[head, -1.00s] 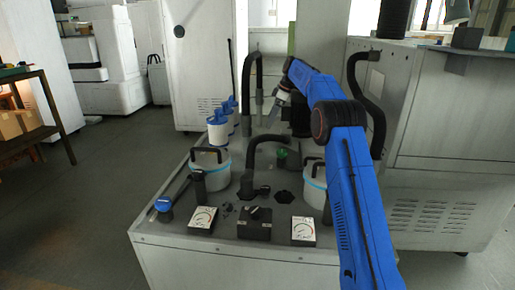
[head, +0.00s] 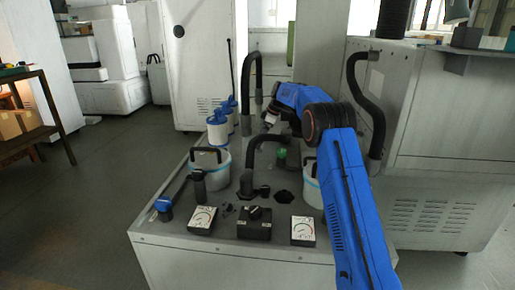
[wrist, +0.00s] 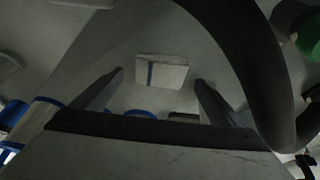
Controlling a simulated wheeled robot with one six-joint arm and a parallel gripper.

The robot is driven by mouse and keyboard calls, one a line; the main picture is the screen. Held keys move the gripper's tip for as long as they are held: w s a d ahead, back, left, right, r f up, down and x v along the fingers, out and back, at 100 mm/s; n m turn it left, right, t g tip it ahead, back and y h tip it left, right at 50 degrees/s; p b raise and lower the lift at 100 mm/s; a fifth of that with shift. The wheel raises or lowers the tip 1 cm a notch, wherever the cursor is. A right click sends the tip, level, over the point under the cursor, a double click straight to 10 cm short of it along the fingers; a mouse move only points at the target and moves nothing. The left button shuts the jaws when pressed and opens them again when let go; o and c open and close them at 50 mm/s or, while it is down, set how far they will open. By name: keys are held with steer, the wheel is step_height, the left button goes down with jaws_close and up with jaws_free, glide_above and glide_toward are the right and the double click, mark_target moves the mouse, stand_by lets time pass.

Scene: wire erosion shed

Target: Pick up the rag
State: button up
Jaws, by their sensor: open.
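The rag (wrist: 162,72) is a small, folded, pale cloth with a dark blue stripe. In the wrist view it lies flat on the grey top, ahead of my gripper (wrist: 159,77) and between the lines of its two fingers. My gripper is open and empty, with a visible gap between the fingers. I cannot tell how high it is above the cloth. In the head view I cannot make out the rag, and my arm covers part of the back of the bench.
A thick black hose (wrist: 262,70) arches close to the right finger, with a green part (wrist: 310,38) beyond it. On the bench top (head: 170,231) stand white buckets (head: 209,170), blue-white canisters (head: 217,131), a black box (head: 254,225) and two dial meters (head: 203,219) (head: 303,231).

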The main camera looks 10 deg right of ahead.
steer(key=x, duration=0.2)
steer(key=shift+a+f, duration=0.1)
steer(key=shift+f, duration=0.2)
steer(key=c, duration=1.2)
steer(key=shift+r, duration=0.15)
steer(key=shift+c, duration=0.2)
